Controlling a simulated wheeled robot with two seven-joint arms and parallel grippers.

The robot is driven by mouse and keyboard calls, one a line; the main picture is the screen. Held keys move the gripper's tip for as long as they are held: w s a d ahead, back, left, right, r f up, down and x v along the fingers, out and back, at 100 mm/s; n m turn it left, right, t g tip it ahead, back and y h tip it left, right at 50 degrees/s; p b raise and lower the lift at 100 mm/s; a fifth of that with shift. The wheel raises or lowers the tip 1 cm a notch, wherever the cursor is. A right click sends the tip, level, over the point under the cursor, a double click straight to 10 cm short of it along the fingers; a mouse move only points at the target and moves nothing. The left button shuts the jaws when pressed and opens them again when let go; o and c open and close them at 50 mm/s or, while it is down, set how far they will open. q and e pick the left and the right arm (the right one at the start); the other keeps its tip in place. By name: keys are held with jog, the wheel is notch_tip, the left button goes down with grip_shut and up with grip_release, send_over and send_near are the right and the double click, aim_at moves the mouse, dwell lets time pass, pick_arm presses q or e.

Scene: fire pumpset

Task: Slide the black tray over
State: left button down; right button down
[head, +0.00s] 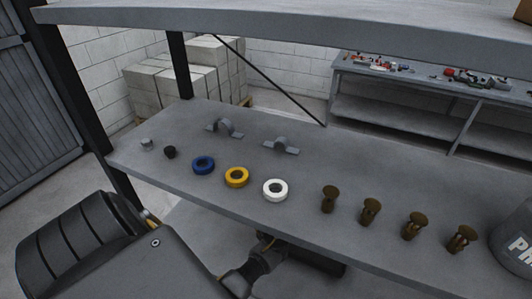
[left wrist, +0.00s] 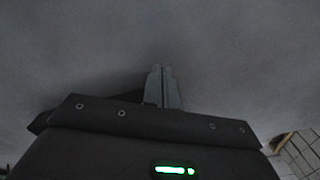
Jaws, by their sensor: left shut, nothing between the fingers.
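I cannot make out a black tray for certain in either view. A dark, flat shape (head: 318,262) shows under the front edge of the grey shelf board; I cannot tell if it is a tray or part of my left arm. My left arm reaches in from the lower left and passes below that edge. My left gripper (left wrist: 161,70) shows in the left wrist view with its two grey fingers together and empty, in front of a plain grey surface. Its fingertips are hidden in the head view. My right gripper is not in view.
The shelf board (head: 330,165) holds blue (head: 203,166), yellow (head: 237,177) and white (head: 275,190) tape rolls, grey clamps (head: 224,127), several brass fittings (head: 329,199) and a grey bucket (head: 515,240). Another board (head: 300,22) spans above. A dark post (head: 72,80) stands left.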

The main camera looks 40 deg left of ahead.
pick_arm(q)
jog(key=shift+w+d+f, duration=0.1)
jog(key=shift+w+d, duration=0.05)
jog(key=shift+w, duration=0.7)
jog(key=shift+w+b, duration=0.15)
jog(key=shift+b, duration=0.15)
jog(key=shift+w+d, duration=0.15)
jog(key=shift+w, duration=0.65)
jog(key=shift+w+d, duration=0.15)
jog(key=shift+w, duration=0.65)
jog(key=shift+s, duration=0.1)
